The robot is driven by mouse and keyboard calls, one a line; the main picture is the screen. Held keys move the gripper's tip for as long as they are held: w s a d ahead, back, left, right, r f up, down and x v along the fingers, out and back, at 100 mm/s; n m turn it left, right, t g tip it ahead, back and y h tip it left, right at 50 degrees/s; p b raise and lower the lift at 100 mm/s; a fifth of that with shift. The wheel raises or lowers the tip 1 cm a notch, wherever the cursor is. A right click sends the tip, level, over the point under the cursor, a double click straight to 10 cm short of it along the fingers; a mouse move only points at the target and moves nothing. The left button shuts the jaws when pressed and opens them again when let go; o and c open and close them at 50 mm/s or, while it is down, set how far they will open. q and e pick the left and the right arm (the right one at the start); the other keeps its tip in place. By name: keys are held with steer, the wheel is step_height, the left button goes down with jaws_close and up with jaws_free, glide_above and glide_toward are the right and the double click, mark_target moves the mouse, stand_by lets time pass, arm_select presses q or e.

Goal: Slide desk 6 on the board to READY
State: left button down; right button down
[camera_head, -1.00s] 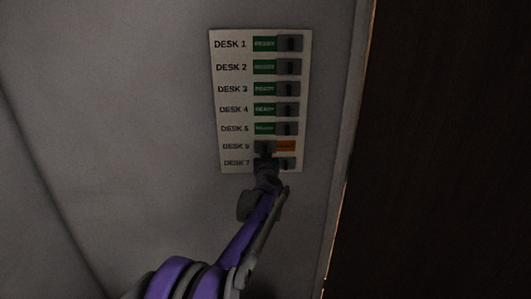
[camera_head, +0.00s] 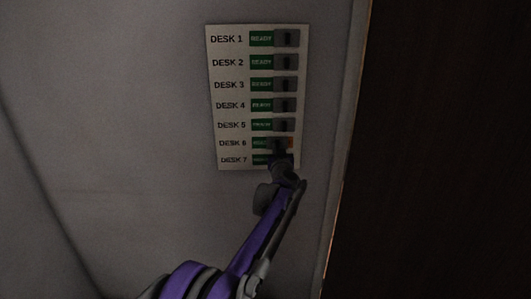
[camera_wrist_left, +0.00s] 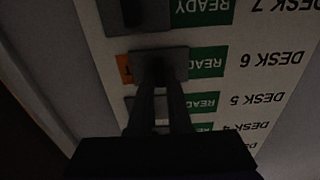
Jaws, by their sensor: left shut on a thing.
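The white board (camera_head: 226,115) hangs on a grey panel and lists DESK 1 to DESK 7, each with a dark slider. The desk 6 slider (camera_wrist_left: 176,62) shows in the left wrist view, with green READY (camera_wrist_left: 207,62) on one side and a sliver of orange (camera_wrist_left: 124,68) on the other. My left gripper (camera_head: 279,148) is shut on the slider's knob; the fingers (camera_wrist_left: 160,82) hide the knob. My right gripper is not in view.
The other sliders, such as desk 5's (camera_head: 284,125), stand at the right with green READY showing. The desk 7 slider (camera_wrist_left: 147,14) lies close beside the fingers. The panel's right edge borders a dark brown surface (camera_head: 440,150).

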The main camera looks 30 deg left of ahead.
arm_select(q)
steer(key=shift+w+d, duration=0.35)
steer(key=shift+d, duration=0.25)
steer(key=shift+w+d, duration=0.3)
steer(key=shift+d, duration=0.25)
steer(key=c, duration=0.8)
jaws_free()
steer(key=shift+w+d, duration=0.1)
steer(key=shift+c, duration=0.2)
steer(key=shift+s+d, duration=0.2)
steer(key=shift+s, duration=0.25)
steer(key=b+v, duration=0.2)
steer(key=v, duration=0.7)
steer(key=shift+s, duration=0.4)
